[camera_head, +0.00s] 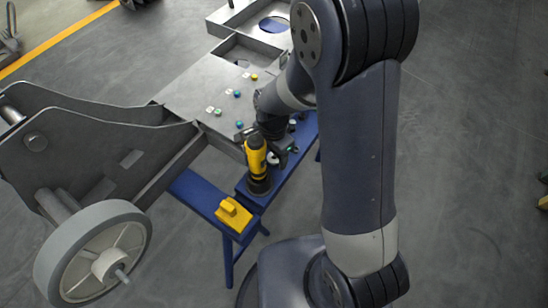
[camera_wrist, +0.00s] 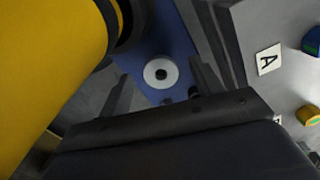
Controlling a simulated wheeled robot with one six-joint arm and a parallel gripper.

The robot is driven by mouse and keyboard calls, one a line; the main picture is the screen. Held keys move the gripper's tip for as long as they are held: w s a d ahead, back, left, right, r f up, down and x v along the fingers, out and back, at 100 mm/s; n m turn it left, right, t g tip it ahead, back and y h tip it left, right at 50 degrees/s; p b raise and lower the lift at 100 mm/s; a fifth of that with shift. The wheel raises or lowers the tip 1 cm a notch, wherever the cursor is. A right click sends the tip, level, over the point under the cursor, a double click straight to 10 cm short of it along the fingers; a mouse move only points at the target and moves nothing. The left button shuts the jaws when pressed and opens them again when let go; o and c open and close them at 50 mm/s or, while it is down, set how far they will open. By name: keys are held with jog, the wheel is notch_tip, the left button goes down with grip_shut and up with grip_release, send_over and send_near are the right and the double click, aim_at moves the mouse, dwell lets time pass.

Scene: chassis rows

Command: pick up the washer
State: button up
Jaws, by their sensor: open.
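The washer (camera_wrist: 161,73) is a pale round disc with a dark centre hole, lying flat on the blue bench in the wrist view. My gripper (camera_wrist: 162,84) is open, with one dark finger to the left of the washer and one to the right. Nothing is between the fingers but the view down to the washer; I cannot tell the height left. In the head view my gripper (camera_head: 279,154) is over the blue bench, beside the yellow drill, and a pale spot there may be the washer, partly hidden.
The yellow and black drill (camera_head: 257,163) stands upright close to my gripper; it fills the left of the wrist view (camera_wrist: 45,60). A yellow block (camera_head: 233,214) sits on the lower blue step. The grey chassis plate (camera_head: 190,88) with coloured knobs and label tags borders the bench.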

jog(key=shift+f, duration=0.1)
jog(key=c, duration=1.1)
